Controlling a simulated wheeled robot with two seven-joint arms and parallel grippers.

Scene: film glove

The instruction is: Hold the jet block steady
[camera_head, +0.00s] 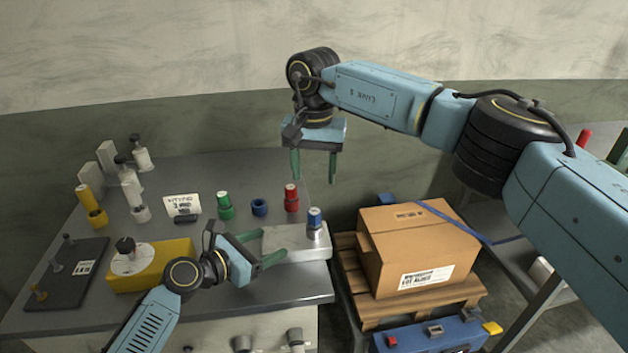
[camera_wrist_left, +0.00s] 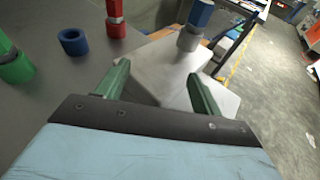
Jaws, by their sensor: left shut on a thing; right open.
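The jet block is a pale grey slab (camera_head: 296,238) at the right end of the grey bench. A metal fitting with a blue cap (camera_head: 315,219) stands upright on its right part. My left gripper (camera_head: 268,247) is shut on the block's left end, one green finger on each side. In the left wrist view the block (camera_wrist_left: 165,62) lies between the fingers (camera_wrist_left: 158,74), with the blue-capped fitting (camera_wrist_left: 195,22) beyond. My right gripper (camera_head: 314,178) is open and empty, pointing down above the bench's back right corner.
Red (camera_head: 291,198) and green (camera_head: 224,205) capped fittings and a blue ring (camera_head: 259,207) stand behind the block. A yellow box (camera_head: 150,268) and a dark tray (camera_head: 68,272) are at left. A cardboard box (camera_head: 415,248) sits on a pallet beyond the bench's right edge.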

